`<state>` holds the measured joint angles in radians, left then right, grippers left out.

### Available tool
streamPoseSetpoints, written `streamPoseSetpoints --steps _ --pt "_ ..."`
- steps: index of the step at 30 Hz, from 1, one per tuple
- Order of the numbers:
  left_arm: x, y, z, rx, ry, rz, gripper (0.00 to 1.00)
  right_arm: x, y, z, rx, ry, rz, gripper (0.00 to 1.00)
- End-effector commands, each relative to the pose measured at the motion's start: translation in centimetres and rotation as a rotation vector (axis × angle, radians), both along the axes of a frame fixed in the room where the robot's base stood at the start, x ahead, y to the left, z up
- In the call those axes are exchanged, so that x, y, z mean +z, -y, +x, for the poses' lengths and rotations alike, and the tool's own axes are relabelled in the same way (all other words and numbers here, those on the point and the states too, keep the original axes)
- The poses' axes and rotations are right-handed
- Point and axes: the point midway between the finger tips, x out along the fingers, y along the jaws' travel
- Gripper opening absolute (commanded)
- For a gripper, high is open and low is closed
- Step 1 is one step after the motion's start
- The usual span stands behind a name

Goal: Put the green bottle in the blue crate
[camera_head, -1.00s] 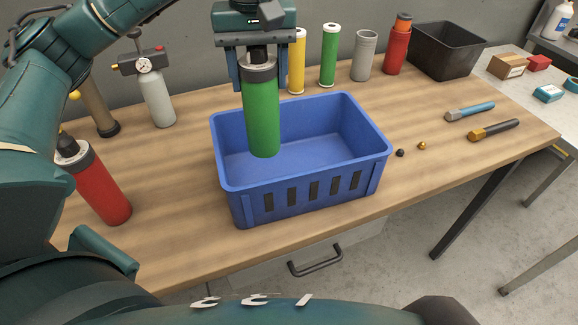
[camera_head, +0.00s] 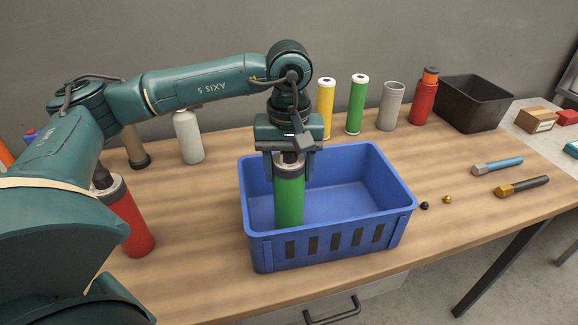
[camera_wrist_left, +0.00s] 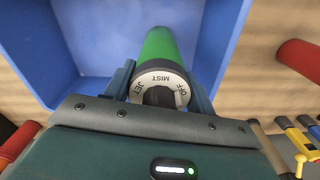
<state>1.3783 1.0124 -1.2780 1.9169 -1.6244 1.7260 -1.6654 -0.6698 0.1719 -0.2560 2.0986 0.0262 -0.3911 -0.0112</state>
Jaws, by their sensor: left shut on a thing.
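The green bottle (camera_head: 289,200) has a grey collar and dark cap and is upright inside the left part of the blue crate (camera_head: 331,240). My left gripper (camera_head: 289,160) is shut on its top from above. The crate's front wall hides the bottle's base, so I cannot tell whether it touches the floor. In the left wrist view the green bottle (camera_wrist_left: 160,46) sits between the fingers of my left gripper (camera_wrist_left: 163,88), its top ring reading JET, OFF and MIST, with the blue crate (camera_wrist_left: 85,35) around it. My right gripper is not in view.
A red bottle (camera_head: 133,222) stands left of the crate. Behind stand a grey bottle (camera_head: 189,137), a yellow cylinder (camera_head: 325,110), a green cylinder (camera_head: 356,105) and a black bin (camera_head: 472,105). Two hand tools (camera_head: 497,165) lie to the right. The crate's right part is empty.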

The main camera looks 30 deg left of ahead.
Motion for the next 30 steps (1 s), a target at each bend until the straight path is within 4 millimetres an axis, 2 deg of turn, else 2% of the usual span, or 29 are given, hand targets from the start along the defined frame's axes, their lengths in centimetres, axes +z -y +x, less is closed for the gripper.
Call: streamPoseSetpoints --steps 1,2,9,17,21,23,30 --pt "-0.3 0.0 0.0 0.0 0.001 -0.001 0.09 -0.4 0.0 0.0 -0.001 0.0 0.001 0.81" --pt "-0.4 0.0 0.0 0.0 -0.001 -0.001 0.56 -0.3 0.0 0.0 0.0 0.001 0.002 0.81" --pt "-0.2 0.0 0.0 0.0 -0.001 0.0 0.76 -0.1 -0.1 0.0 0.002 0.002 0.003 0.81" --pt "-0.1 0.0 0.0 0.0 0.0 0.0 0.77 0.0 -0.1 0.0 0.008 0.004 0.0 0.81" --pt "0.8 0.0 0.1 0.0 0.002 -0.001 0.77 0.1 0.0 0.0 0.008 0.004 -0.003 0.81" --pt "1.7 0.1 0.1 0.0 0.005 -0.002 0.77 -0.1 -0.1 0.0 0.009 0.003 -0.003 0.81" --pt "7.0 0.1 0.1 -0.001 0.005 -0.002 0.77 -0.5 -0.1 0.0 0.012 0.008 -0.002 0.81"
